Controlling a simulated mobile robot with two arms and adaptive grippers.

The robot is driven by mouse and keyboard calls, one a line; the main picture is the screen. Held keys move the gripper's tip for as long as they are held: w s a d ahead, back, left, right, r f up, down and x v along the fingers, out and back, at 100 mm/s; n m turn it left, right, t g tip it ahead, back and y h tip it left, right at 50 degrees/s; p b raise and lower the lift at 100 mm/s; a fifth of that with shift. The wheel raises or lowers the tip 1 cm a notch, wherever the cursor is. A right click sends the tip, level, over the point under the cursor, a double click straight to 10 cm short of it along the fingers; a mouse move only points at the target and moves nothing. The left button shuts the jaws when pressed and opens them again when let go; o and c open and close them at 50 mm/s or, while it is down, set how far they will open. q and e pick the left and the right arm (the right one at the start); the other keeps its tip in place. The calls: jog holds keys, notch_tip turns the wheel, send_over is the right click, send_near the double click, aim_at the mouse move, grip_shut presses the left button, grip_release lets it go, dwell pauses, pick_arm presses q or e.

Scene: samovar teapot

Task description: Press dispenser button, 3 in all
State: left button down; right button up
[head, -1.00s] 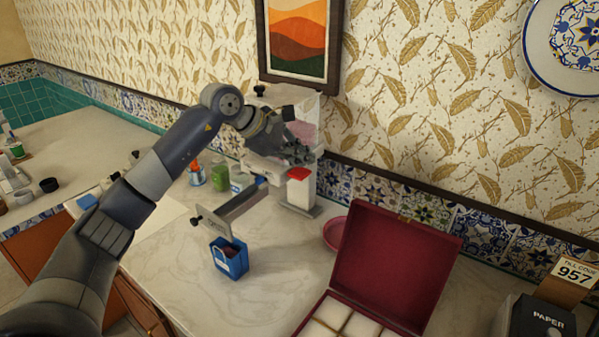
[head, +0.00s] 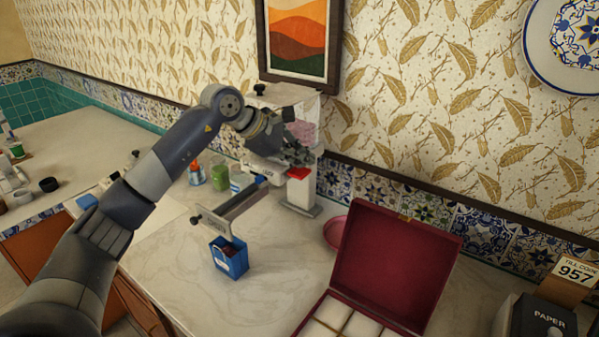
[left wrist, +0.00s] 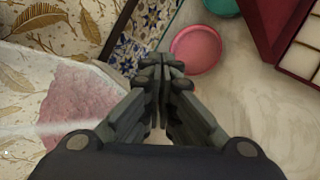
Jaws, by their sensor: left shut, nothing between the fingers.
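The dispenser stands against the wall, with a clear hopper (head: 303,131) of pink contents and a white block with a red button (head: 298,173) on its front. My left gripper (head: 302,160) is shut and empty, with its fingertips just above the red button in the head view. Whether they touch it I cannot tell. In the left wrist view the shut fingers (left wrist: 162,66) hide the button, and the pink-filled hopper (left wrist: 80,97) shows at left. My right gripper is in neither view.
A blue container (head: 229,260) stands on the counter in front of the dispenser. A pink dish (head: 335,232) and an open red box (head: 396,262) are to the right. Small jars, one of them green (head: 212,176), stand left of the dispenser.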

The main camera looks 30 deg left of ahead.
aim_at(305, 172)
pick_arm(q)
jog(key=shift+s+f+b, duration=0.1)
jog(key=shift+f+b, duration=0.95)
jog(key=shift+f, duration=0.5)
dwell(1.1)
dwell(0.3)
jog(key=shift+r+p, duration=1.3)
jog(key=shift+r, duration=0.45)
jog(key=shift+r, duration=0.1)
notch_tip(305, 172, up, 5)
jog(key=p, duration=0.3)
jog(key=shift+p, duration=0.4)
